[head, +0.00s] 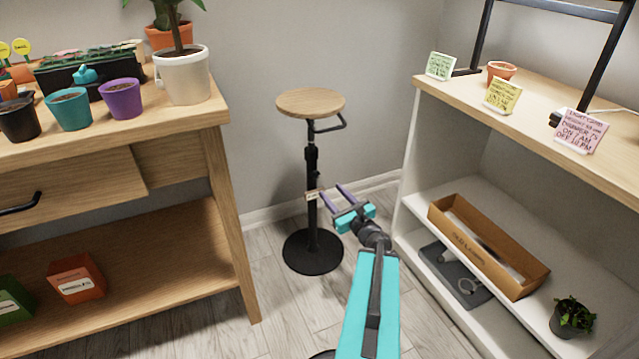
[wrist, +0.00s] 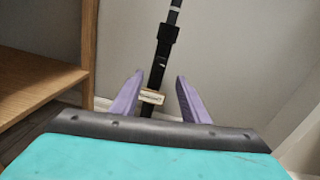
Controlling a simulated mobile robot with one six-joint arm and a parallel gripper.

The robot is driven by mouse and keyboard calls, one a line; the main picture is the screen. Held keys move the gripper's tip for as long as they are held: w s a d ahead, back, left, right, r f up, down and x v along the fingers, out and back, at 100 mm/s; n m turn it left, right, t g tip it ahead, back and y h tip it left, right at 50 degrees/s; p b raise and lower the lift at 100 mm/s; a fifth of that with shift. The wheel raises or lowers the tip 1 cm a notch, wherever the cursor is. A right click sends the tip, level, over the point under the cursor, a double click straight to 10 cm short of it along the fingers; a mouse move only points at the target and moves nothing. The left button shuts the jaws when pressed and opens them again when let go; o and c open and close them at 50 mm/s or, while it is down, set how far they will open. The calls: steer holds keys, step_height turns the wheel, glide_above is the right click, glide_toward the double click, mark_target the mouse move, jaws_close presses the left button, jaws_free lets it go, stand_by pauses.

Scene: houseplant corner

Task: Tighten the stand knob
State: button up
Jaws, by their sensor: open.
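The stand (head: 311,103) has a round wooden top, a black pole and a round black base (head: 314,252) on the floor. A thicker dark collar (head: 312,155) sits partway up the pole; it also shows in the wrist view (wrist: 168,34). A small pale tag (head: 313,195) is on the pole lower down. I cannot clearly make out a separate knob. My gripper (head: 331,191) is open and empty, its purple fingers pointing toward the pole from the right. In the wrist view the pole and tag (wrist: 152,97) appear between the fingertips (wrist: 160,76), apart from both.
A wooden bench (head: 228,210) with pots stands on the left. A white shelf unit (head: 404,190) stands on the right, with note cards, a small clay pot (head: 501,71) and a cardboard box (head: 532,277). Bare floor lies around the stand's base.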

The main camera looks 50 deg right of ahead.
mark_target(317, 176)
steer(key=shift+b+x, duration=2.35)
steer(key=shift+x, duration=2.85)
steer(key=c, duration=1)
